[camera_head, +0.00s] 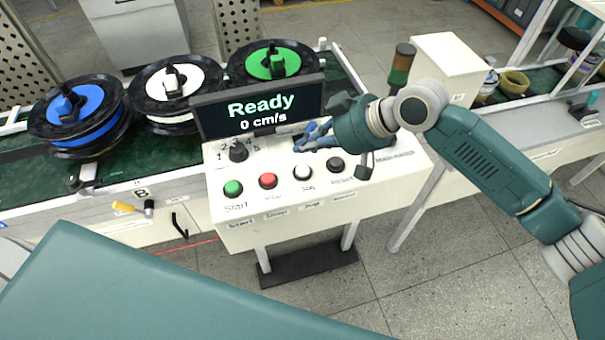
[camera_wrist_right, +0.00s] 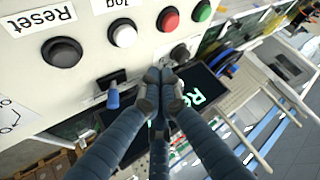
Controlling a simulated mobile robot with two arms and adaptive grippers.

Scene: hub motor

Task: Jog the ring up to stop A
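The control panel (camera_head: 285,215) carries a green Start button (camera_head: 233,188), a red button (camera_head: 268,181), a white Jog button (camera_head: 303,173) and a black button (camera_head: 336,164), labelled Reset in the wrist view (camera_wrist_right: 62,52). The Jog button also shows there (camera_wrist_right: 123,33). A black selector knob (camera_head: 238,150) has numbers around it. The screen (camera_head: 258,107) reads "Ready, 0 cm/s". My right gripper (camera_head: 312,140) is over the panel, behind the Jog button; its fingertips (camera_wrist_right: 160,77) are together with nothing visible between them. I cannot tell which ring is meant. My left gripper is out of view.
A yellow ring-shaped part (camera_head: 513,82) lies at the right. A signal lamp (camera_head: 402,65) stands behind the panel.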

